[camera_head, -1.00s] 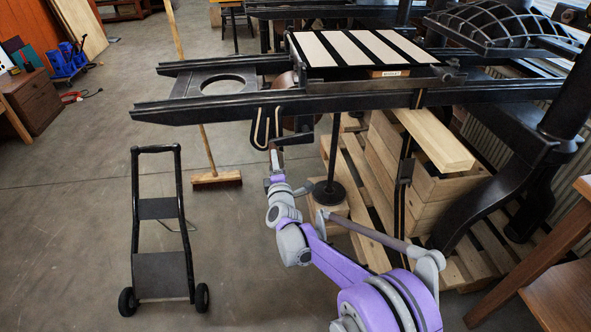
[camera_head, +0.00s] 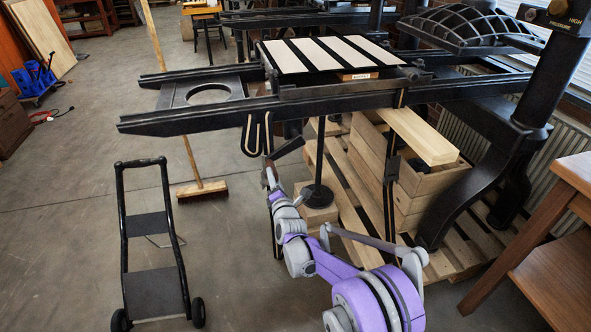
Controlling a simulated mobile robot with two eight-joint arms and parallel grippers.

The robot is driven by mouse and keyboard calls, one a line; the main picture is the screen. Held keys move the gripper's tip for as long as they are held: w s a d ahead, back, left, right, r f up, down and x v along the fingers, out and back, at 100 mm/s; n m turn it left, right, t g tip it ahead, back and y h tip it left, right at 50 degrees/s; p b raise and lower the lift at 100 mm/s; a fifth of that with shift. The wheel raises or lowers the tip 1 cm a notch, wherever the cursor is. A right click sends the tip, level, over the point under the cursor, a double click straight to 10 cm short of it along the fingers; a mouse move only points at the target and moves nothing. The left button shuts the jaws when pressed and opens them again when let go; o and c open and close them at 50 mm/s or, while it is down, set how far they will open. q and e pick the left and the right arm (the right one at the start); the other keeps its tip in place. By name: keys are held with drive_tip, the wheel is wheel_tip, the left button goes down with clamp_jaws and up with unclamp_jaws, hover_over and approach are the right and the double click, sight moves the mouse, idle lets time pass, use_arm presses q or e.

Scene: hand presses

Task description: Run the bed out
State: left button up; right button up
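The bed of the near press carries a plate striped cream and black (camera_head: 330,54), with a small label on its near edge. It sits midway along two long black rails (camera_head: 190,117), whose left ends stick out free. A dark crank arm (camera_head: 290,147) hangs under the near rail. My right gripper (camera_head: 268,168), on the grey and purple arm, is at the lower left end of this crank. It looks close to or around the handle there; the fingers are too small and dark to tell their opening. My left gripper is out of view.
A black hand truck (camera_head: 152,235) stands at front left, with a broom (camera_head: 200,188) behind it. A black post on a round foot (camera_head: 318,193) stands under the rails. A wooden crate (camera_head: 420,190) on a pallet and a wooden table (camera_head: 560,230) are at right.

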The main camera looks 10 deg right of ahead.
drive_tip(key=o, duration=0.8)
drive_tip(key=shift+s+d+p, duration=0.1)
drive_tip(key=shift+s+p, duration=0.85)
drive_tip(key=shift+s, duration=3.55)
